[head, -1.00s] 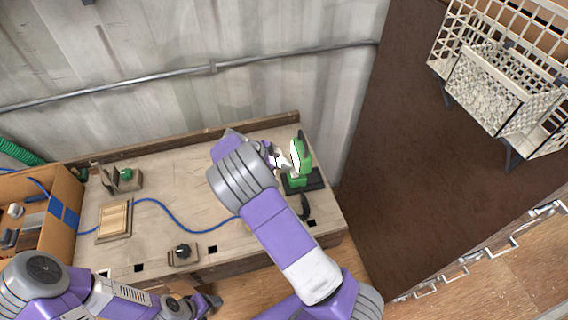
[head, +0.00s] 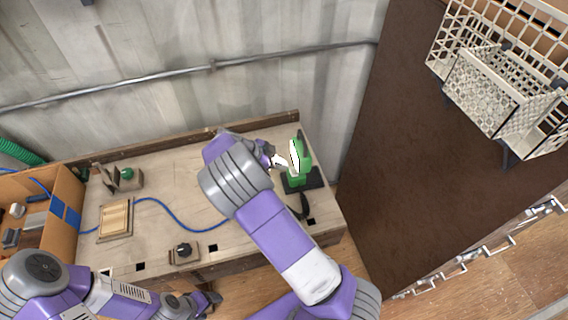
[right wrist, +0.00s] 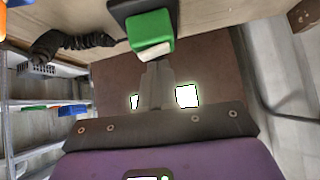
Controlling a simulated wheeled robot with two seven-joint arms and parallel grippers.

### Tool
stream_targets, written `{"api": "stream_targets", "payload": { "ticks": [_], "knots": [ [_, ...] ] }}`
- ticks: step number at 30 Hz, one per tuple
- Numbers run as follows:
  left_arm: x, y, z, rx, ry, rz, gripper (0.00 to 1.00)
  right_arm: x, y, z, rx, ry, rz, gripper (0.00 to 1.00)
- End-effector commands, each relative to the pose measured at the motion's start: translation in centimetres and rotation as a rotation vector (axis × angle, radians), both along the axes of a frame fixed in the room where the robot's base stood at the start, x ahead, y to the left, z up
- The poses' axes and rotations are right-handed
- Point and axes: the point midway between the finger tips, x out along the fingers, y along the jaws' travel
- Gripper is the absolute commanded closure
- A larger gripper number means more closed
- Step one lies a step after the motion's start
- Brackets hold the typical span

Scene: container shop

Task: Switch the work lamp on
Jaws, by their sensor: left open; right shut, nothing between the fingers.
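A green lamp-like unit (head: 301,160) with a bright white face and a dark top stands on a black base (head: 315,180) at the bench's right end. I cannot tell whether its face is lit. My right gripper (head: 281,161) is shut and empty just left of it. In the right wrist view, the shut fingers (right wrist: 157,72) point at a green block (right wrist: 150,31) with a cream tab (right wrist: 155,51). The fingertips are very close to the tab; I cannot tell whether they touch. My left gripper (head: 212,300) is open and empty in front of the bench.
The wooden bench (head: 170,180) carries a black knob on a block (head: 183,250), a green-topped device (head: 126,174), a wooden frame (head: 115,219) and a blue cable (head: 180,220). A cardboard box (head: 66,193) stands left. A wall lies behind; a white basket rack (head: 490,95) stands right.

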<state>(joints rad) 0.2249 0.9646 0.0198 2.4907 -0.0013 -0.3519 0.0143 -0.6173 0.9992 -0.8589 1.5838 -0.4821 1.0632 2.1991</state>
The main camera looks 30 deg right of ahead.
Motion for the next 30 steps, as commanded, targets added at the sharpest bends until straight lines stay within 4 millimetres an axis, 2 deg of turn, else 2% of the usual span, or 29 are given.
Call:
{"api": "stream_targets", "payload": {
  "ticks": [1,6,12,30],
  "knots": [
    [0.0,0.0,0.9,0.0,0.0,0.0,0.32,0.3,0.6,1.2,-0.002,-0.002,0.001,1.0],
    [0.0,0.0,2.4,0.0,0.0,0.0,0.32,0.8,2.3,3.6,-0.001,-0.002,-0.008,1.0],
    [0.0,0.0,3.3,0.0,0.0,0.0,0.32,1.1,3.6,5.1,-0.001,0.0,-0.017,1.0],
    [0.0,0.0,3.4,0.0,0.0,0.0,0.32,1.2,3.9,5.3,-0.001,0.0,-0.02,1.0]
  ]
}}
